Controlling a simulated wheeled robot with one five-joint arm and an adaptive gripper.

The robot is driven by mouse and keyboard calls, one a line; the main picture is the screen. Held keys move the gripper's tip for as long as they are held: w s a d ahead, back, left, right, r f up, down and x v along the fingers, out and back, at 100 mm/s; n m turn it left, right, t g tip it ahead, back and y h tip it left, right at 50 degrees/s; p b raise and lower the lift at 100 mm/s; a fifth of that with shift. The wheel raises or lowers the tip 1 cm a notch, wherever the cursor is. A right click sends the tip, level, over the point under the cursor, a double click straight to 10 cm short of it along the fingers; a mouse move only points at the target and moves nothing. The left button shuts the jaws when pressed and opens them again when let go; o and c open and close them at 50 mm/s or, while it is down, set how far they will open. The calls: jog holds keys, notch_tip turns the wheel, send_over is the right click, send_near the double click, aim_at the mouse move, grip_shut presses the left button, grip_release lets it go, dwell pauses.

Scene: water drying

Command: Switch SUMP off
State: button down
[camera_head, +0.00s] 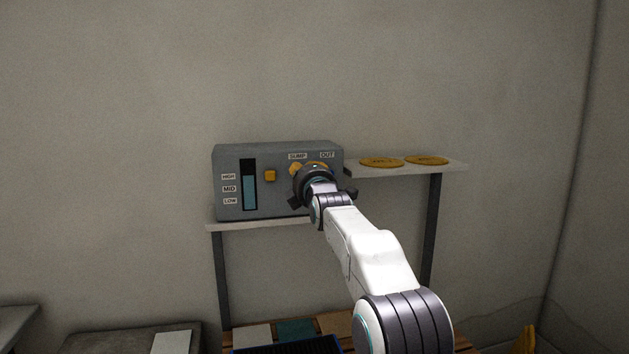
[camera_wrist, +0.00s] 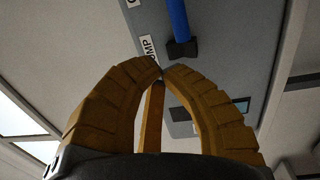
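The grey control box (camera_head: 262,154) stands on a shelf. Its SUMP label (camera_head: 297,156) shows above my gripper, and the OUT label (camera_head: 327,155) is to its right. My gripper (camera_wrist: 162,72) has orange ribbed fingers whose tips meet in front of the panel, close to the SUMP label (camera_wrist: 147,47) in the wrist view. A narrow orange bar (camera_wrist: 152,118) shows between the fingers; I cannot tell whether it is a finger or a lever. The SUMP switch itself is not clearly visible; my gripper covers that area in both views.
A blue lever on a black base (camera_wrist: 182,48) stands just beyond my fingertips in the wrist view. Two orange discs (camera_head: 381,162) (camera_head: 427,160) lie on the right shelf.

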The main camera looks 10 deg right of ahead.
jog(key=s+r+b, duration=0.1)
jog(key=s+b, duration=0.1)
jog(key=s, duration=0.7)
jog(key=shift+r+b, duration=0.15)
jog(key=shift+b, duration=0.2)
jog(key=shift+s, duration=0.1)
jog(key=s+f+m+g+p, duration=0.5)
jog(key=s+f+m, duration=0.1)
jog(key=s, duration=0.8)
jog(key=s+f+m+g+p, duration=0.5)
jog(key=s+f+m+p, duration=0.1)
jog(key=s, duration=0.9)
jog(key=s+f+m+g+p, duration=0.5)
jog(key=s+f+p, duration=0.1)
jog(key=s, duration=0.9)
jog(key=shift+a+m+g, duration=0.25)
jog(key=shift+m+g, duration=0.05)
jog(key=shift+m, duration=0.1)
